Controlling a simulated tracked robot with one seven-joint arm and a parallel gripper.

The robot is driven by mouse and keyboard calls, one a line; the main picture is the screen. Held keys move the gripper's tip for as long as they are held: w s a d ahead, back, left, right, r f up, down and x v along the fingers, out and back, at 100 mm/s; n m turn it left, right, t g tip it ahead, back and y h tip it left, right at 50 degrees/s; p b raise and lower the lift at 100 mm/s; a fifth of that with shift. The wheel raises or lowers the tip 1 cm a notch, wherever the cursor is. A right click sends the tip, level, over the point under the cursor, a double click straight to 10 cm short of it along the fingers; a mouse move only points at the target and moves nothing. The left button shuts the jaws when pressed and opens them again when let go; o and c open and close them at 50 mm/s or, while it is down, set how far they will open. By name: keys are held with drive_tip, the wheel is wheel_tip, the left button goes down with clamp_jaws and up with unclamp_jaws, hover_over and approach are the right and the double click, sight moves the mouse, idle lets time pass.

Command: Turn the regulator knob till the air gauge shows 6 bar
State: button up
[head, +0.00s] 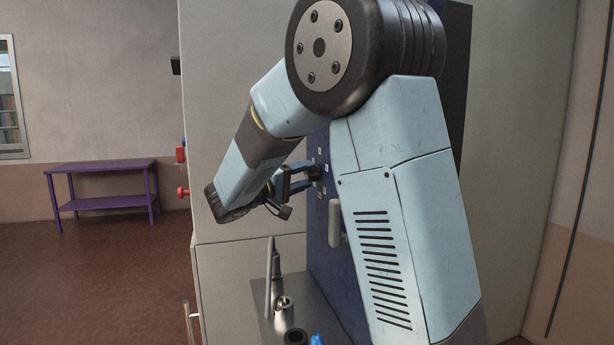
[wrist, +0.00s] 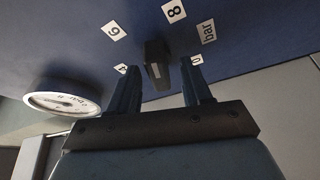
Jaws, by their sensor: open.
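The regulator knob (wrist: 156,62) is a dark block with a pale mark, on the blue panel (wrist: 255,50) in the wrist view. My gripper (wrist: 160,68) is open, with one fingertip on either side of the knob and visible gaps; whether the tips reach past its front face I cannot tell. The air gauge (wrist: 65,103) is a round white dial to the left, seen at a steep slant; its reading is too small to tell.
Below the panel in the head view, a grey worktop (head: 262,318) carries an upright metal part (head: 272,275) and a dark cylinder (head: 296,337). A purple table (head: 105,168) stands far left, with open floor before it.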

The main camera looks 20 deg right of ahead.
drive_tip(key=shift+w+d+r, duration=0.1)
drive_tip(key=shift+w+d, duration=0.15)
drive_tip(key=shift+d, duration=0.4)
drive_tip(key=shift+c, duration=0.2)
clamp_jaws()
